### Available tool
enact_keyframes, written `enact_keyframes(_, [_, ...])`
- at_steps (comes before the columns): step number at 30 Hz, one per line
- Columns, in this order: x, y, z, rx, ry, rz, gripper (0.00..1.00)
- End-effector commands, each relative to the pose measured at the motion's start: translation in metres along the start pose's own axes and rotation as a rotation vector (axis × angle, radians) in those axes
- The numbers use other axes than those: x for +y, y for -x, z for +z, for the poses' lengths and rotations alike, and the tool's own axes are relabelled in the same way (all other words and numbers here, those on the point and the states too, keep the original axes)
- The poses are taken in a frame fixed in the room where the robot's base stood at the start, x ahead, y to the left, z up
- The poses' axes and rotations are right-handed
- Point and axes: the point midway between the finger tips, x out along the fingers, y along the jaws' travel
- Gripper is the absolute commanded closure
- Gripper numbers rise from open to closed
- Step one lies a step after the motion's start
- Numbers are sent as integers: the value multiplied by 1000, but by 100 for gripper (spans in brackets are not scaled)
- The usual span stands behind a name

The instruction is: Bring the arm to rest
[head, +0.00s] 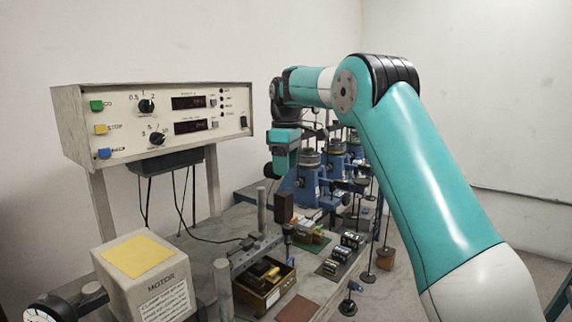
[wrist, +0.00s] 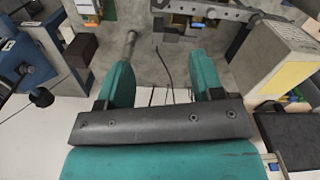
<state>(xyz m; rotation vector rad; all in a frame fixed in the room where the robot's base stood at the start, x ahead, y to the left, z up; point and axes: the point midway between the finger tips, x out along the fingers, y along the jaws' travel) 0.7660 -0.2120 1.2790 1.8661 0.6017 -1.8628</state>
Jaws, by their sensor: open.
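My teal arm (head: 425,170) rises from the lower right of the head view, bends at a high elbow and reaches left over the bench. My gripper (head: 277,170) hangs from its end, in front of the blue stands and right of the control panel. In the wrist view my gripper (wrist: 159,62) shows two teal fingers standing well apart on a dark bar. The gap between them is empty, with bench and a cable seen beyond. I cannot tell the exact height of the fingers above the bench.
The control panel (head: 160,118) stands on posts at the left. A motor box (head: 145,275) is at lower left. A wooden box (head: 264,285) holds small parts. Several blue stands (head: 303,185) with hanging rods line the back. Bare floor (head: 405,295) shows right of the bench.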

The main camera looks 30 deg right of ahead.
Motion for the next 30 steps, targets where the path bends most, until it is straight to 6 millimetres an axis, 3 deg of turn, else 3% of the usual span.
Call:
enact_keyframes(11, [-1,0,0,0,1,0,39])
enact_keyframes(14, [-14,2,-2,6,7,3,39])
enact_keyframes(17, [-48,6,-6,22,20,4,39])
enact_keyframes(23, [-172,4,5,94,45,-27,39])
enact_keyframes(26, [-239,-5,26,136,49,-69,39])
enact_keyframes(30, [-326,-25,70,182,40,-152,39])
